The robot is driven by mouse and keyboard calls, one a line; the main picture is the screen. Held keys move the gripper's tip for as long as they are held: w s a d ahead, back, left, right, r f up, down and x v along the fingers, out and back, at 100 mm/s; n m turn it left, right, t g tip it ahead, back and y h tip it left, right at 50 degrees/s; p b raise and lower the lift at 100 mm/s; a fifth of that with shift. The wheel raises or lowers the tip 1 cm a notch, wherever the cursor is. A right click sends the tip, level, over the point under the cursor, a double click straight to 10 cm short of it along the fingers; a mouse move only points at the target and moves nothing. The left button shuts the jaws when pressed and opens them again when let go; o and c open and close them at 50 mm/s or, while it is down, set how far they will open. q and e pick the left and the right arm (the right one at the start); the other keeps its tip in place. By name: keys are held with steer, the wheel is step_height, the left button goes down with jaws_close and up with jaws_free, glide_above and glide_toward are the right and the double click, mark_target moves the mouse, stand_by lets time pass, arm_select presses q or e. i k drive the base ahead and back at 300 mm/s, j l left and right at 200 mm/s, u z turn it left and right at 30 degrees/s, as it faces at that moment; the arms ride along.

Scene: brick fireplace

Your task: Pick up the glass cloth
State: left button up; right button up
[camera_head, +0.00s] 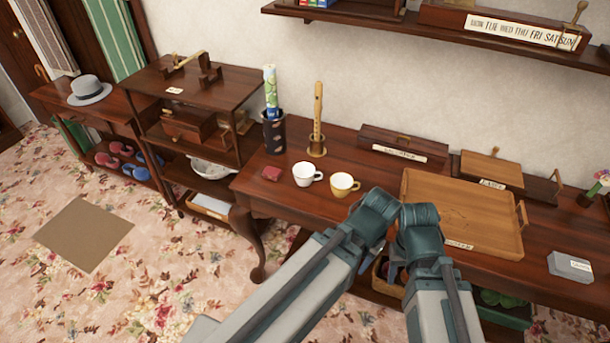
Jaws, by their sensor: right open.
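I cannot tell for sure which thing is the glass cloth. A green and white striped cloth (112,35) hangs at the top left, and a grey striped cloth (46,32) hangs further left. My right gripper (418,222) is over the front of the table beside the wooden tray (440,232), apart from all of these. It is open, with its fingers hard to make out. I do not see my left gripper's jaws.
A yellow cup (343,184), a recorder in a stand (318,120) and a dark pot (274,133) stand on the table. Left are a shelf unit (205,85) and a side table with a grey hat (88,90). Carpet around the mat (84,233) is clear.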

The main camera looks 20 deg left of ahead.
mark_target(574, 269)
steer(key=z, duration=1.3)
